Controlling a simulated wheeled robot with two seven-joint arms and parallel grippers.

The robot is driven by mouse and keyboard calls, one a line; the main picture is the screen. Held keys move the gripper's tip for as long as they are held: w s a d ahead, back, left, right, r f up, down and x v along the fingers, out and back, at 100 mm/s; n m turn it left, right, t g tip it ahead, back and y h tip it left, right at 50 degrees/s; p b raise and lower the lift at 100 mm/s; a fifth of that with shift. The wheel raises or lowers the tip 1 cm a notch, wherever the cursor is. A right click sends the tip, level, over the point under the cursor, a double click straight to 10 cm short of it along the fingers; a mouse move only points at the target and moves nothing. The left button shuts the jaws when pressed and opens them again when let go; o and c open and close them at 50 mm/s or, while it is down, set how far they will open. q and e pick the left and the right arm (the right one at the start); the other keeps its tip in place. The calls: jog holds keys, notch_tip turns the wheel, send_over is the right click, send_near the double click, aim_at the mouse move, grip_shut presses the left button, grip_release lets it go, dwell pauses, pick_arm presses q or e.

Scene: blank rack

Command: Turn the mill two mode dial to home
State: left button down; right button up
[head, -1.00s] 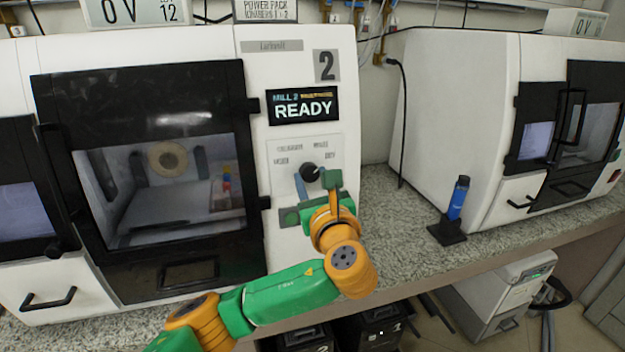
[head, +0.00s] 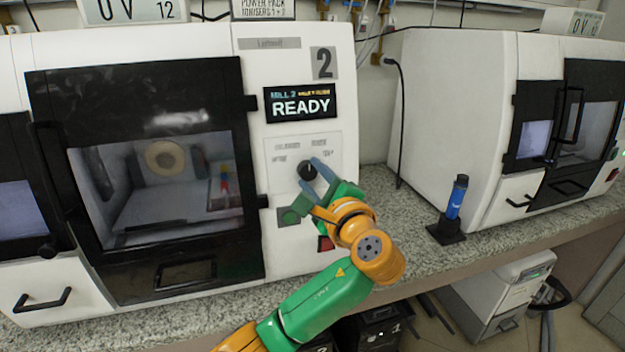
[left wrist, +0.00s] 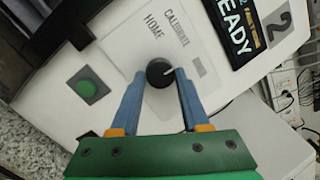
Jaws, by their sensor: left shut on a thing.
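The mode dial (head: 307,171) is a round black knob on the white panel of the machine marked 2, under its READY display (head: 301,103). In the left wrist view the dial (left wrist: 159,72) has a pale pointer mark toward the right finger, away from the HOME label (left wrist: 153,28). The CALIBRATE label (left wrist: 175,27) is beside HOME; the other labels are partly hidden or too blurred to read. My left gripper (left wrist: 160,75) is shut on the dial, one blue finger on each side. It also shows in the head view (head: 311,178). My right gripper is out of view.
A green button (left wrist: 87,88) on a grey plate and a red switch (head: 325,243) are below the dial. The mill's dark-framed door (head: 150,90) is shut at left. A blue bottle (head: 456,198) in a black stand is on the counter (head: 410,205) at right.

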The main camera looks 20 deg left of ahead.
pick_arm(q)
jog(key=n, duration=0.3)
jog(key=n+g, duration=0.1)
jog(key=n, duration=0.3)
jog(key=shift+d+g+b, duration=0.1)
jog(key=shift+g+b, duration=0.2)
jog(key=shift+b, duration=0.05)
jog(key=n, duration=0.6)
jog(key=shift+r+g, duration=0.2)
jog(key=shift+g, duration=0.2)
jog(key=shift+c, duration=2)
grip_release()
jog(key=shift+w, duration=0.1)
